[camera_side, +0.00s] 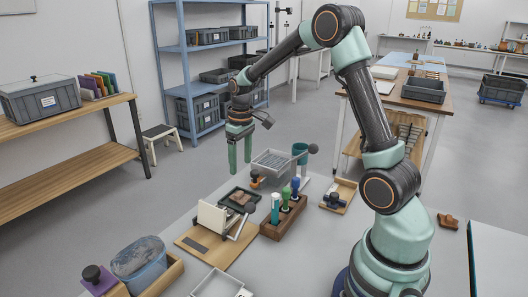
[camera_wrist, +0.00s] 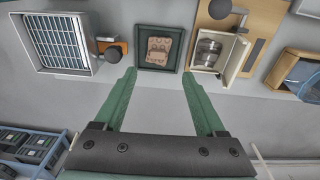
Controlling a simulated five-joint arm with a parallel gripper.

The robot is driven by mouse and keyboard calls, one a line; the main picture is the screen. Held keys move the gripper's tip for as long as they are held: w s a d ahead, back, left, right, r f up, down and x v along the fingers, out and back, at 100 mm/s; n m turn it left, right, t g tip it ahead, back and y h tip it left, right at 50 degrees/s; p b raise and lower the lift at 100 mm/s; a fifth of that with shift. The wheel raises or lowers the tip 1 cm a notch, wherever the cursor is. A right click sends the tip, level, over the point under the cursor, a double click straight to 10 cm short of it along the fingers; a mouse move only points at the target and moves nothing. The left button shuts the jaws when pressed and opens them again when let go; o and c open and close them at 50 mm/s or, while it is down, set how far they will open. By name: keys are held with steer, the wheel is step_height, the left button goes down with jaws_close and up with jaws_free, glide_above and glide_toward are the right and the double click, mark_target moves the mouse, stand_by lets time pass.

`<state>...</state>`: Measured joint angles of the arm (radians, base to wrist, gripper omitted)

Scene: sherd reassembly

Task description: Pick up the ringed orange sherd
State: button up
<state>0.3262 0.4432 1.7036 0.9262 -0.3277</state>
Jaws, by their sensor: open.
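My gripper (camera_side: 240,166) is open and empty, its green fingers pointing down above the far side of the table. In the wrist view, my gripper (camera_wrist: 159,73) has its two fingers well apart. Reddish-brown sherd pieces (camera_side: 241,198) lie in a dark green square tray (camera_side: 228,202). In the wrist view, these pieces (camera_wrist: 159,50) and the tray (camera_wrist: 141,62) sit just beyond the fingertips. An orange-brown sherd-like piece (camera_side: 448,221) lies alone at the right of the table. No ring marking can be made out on any piece.
A wire-mesh sieve (camera_side: 272,163) stands beyond the tray. A wooden rack of colored tools (camera_side: 283,217) and a white hinged box (camera_side: 211,216) crowd the near side. Clear table lies between the rack and my base.

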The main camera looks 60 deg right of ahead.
glide_above(240, 194)
steer(key=f, duration=0.6)
steer(key=shift+s+a+f, duration=0.2)
steer(key=shift+s+f, duration=0.15)
steer(key=shift+s, duration=0.05)
steer(key=shift+w+d+f, duration=0.1)
steer(key=shift+w+f, duration=0.05)
steer(key=shift+f, duration=0.7)
steer(key=shift+w+d+f, duration=0.1)
steer(key=shift+w+f, duration=0.05)
steer(key=shift+f, duration=0.75)
steer(key=shift+w+d+f, duration=0.1)
steer(key=shift+w+f, duration=0.05)
steer(key=shift+f, duration=0.7)
steer(key=shift+a, duration=0.1)
jaws_close()
